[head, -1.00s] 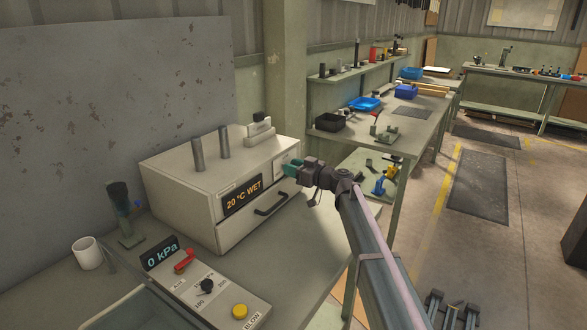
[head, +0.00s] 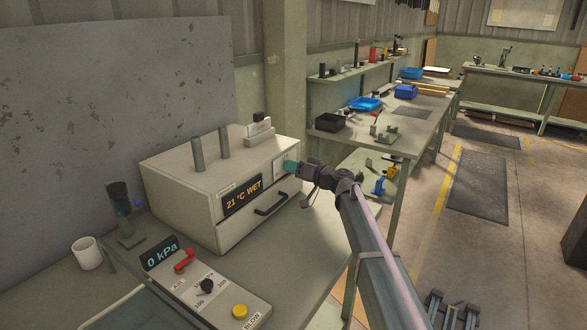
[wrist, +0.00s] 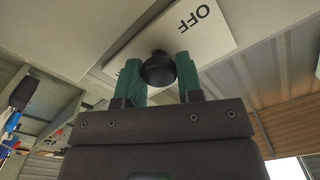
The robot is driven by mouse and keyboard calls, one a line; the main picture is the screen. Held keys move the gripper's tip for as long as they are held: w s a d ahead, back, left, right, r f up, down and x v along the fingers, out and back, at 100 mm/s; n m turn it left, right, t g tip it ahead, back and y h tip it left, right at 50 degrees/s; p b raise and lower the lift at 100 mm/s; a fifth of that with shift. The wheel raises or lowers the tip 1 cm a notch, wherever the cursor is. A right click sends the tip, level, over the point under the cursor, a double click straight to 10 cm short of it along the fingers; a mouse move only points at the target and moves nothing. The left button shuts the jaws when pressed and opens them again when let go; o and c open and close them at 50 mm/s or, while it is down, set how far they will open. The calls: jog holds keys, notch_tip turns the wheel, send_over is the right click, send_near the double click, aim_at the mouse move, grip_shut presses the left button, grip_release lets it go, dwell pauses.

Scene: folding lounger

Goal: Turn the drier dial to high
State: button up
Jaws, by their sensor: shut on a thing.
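The drier (head: 185,205) is a pale box on the bench in the head view. Its display (head: 242,194) reads "21 °C WET". The black drier dial (wrist: 158,69) shows in the wrist view, in front of a white label plate (wrist: 204,25) reading "OFF"; other lettering is partly hidden by a finger. My gripper (wrist: 160,80) has its green fingers on both sides of the dial and is shut on it. In the head view my gripper (head: 290,166) is at the right end of the drier's front, where it hides the dial.
A control box (head: 208,286) with a red lever, a black knob and a yellow button stands in front of the drier. A white mug (head: 87,254) stands at left.

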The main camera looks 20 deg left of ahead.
jog(key=m, duration=1.3)
jog(key=shift+f+m, duration=0.2)
jog(key=shift+m, duration=0.2)
dwell(0.3)
jog(key=o, duration=0.9)
jog(key=shift+w, duration=0.1)
jog(key=shift+d, duration=0.1)
jog(key=v, duration=1)
jog(key=shift+d, duration=0.35)
